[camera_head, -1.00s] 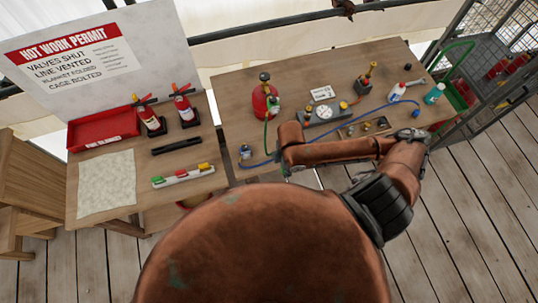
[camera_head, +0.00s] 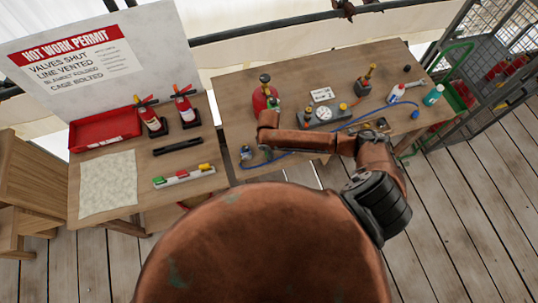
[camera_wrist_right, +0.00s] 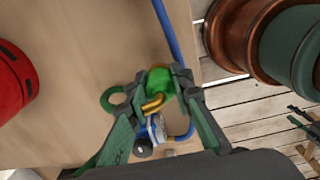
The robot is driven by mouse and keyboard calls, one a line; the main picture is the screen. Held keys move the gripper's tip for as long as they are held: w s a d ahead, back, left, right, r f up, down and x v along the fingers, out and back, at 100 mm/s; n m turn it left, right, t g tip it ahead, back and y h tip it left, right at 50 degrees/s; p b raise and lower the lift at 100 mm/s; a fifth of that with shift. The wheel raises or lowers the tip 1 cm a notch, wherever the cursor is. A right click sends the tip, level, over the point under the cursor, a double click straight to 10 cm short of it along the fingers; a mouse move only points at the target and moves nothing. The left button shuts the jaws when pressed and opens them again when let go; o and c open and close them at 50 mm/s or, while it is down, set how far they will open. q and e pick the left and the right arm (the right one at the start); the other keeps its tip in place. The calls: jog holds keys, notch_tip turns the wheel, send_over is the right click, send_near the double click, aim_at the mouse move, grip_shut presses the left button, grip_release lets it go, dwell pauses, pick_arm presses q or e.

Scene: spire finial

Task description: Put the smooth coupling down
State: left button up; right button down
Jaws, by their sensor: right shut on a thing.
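My right gripper (camera_wrist_right: 162,78) is shut on a green fitting with a curved brass end (camera_wrist_right: 154,103), which I take for the coupling. The fitting sits between the fingertips above the wooden bench (camera_wrist_right: 85,55). I cannot tell from the pictures whether it is smooth, or whether it touches the bench. In the head view my right forearm hides the held fitting. My left gripper is not in view.
A red cylinder (camera_head: 263,98) stands behind my right forearm. A blue hose (camera_head: 355,122) runs along the bench. A left table holds a red tray (camera_head: 103,130) and two extinguishers.

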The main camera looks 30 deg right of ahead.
jog(key=shift+f, duration=1.15)
jog(key=c, duration=1.7)
grip_release()
jog(key=shift+s+f, duration=0.1)
notch_tip(320, 180, up, 12)
jog(key=shift+r, duration=0.15)
